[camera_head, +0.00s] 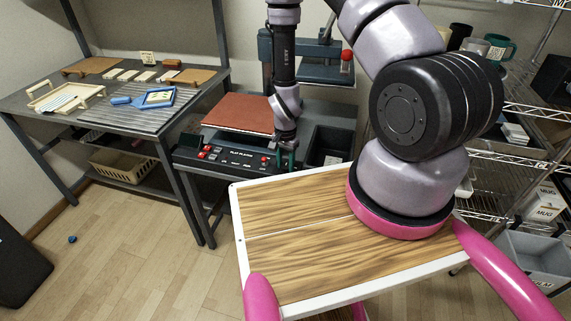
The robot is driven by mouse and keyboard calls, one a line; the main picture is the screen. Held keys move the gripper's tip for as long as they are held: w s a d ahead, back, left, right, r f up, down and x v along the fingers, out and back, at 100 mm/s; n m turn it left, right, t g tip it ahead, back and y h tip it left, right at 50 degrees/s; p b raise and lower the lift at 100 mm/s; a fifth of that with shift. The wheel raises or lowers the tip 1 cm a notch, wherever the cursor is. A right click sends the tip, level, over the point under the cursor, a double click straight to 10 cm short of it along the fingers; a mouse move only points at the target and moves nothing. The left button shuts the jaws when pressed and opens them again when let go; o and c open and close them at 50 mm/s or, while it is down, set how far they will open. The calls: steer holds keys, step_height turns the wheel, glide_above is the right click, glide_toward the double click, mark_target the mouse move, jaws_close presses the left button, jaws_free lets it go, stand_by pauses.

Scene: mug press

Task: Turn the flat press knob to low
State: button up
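The flat press (190,160) is a dark machine with a reddish-brown flat pad (240,113) on top. Its sloped front panel (232,160) carries a small labelled screen (237,146), red buttons (204,152) at the left and small red parts (265,160) at the right. My gripper (286,163) points down at the right end of this panel. Its dark green fingers are at or just above the panel, and contact cannot be told. The knob is not clearly visible; the gripper covers part of that area. The finger gap is too small to read.
A taller press with a red-knobbed lever (347,56) stands behind. A wire shelf (510,150) with mugs is at the right. My wood-topped base fills the front; open floor lies left.

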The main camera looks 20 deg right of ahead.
jaws_close()
steer(key=shift+n, duration=0.3)
steer(key=n, duration=0.3)
steer(key=shift+n, duration=0.3)
steer(key=n, duration=0.5)
steer(key=shift+n, duration=0.3)
steer(key=o, duration=1)
jaws_free()
steer(key=shift+o, duration=0.2)
